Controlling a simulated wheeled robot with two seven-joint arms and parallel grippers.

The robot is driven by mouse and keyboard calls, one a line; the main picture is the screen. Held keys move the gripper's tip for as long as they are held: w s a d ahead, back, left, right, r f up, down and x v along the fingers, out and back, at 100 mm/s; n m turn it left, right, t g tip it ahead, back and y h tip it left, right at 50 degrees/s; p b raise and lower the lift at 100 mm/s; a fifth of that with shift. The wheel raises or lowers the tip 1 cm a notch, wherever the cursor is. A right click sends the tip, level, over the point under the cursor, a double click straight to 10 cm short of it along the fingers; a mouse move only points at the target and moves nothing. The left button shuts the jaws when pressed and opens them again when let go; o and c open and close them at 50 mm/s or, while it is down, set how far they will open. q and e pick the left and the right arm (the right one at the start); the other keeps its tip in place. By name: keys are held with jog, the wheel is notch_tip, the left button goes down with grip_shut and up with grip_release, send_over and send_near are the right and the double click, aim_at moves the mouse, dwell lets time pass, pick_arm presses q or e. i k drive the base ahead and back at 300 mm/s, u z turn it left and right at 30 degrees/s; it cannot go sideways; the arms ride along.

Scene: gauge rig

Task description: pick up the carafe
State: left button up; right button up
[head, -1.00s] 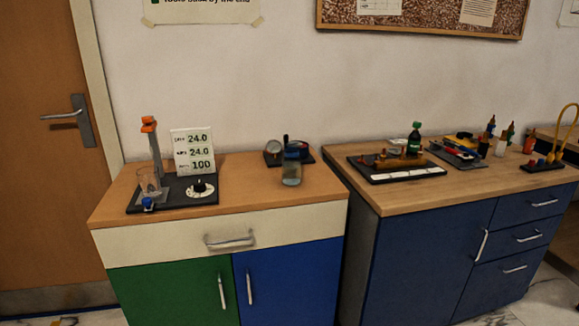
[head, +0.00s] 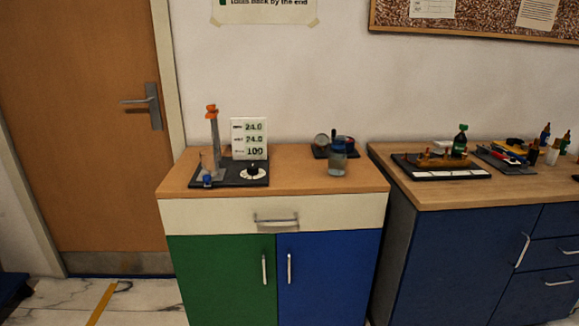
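The carafe (head: 337,160) looks like a small glass vessel with a bluish-grey lower part and a dark upper part. It stands upright on the right part of the wooden top (head: 300,181) of the cabinet with green and blue doors. A dark base with round gauge-like parts (head: 321,142) is just behind it; I cannot tell whether they touch. Neither of my grippers shows in the head view.
A black rig (head: 261,181) with a dial, a number display (head: 249,138) and an orange-topped column (head: 212,135) stands left on the same top. A blue cabinet (head: 440,260) on the right holds trays and bottles. Marble floor (head: 60,296) shows at lower left.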

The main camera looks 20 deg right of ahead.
aim_at(338, 156)
jog(key=u, duration=2.05)
jog(key=i, duration=0.15)
jog(key=z, duration=1.2)
jog(key=i, duration=0.95)
jog(key=z, duration=0.7)
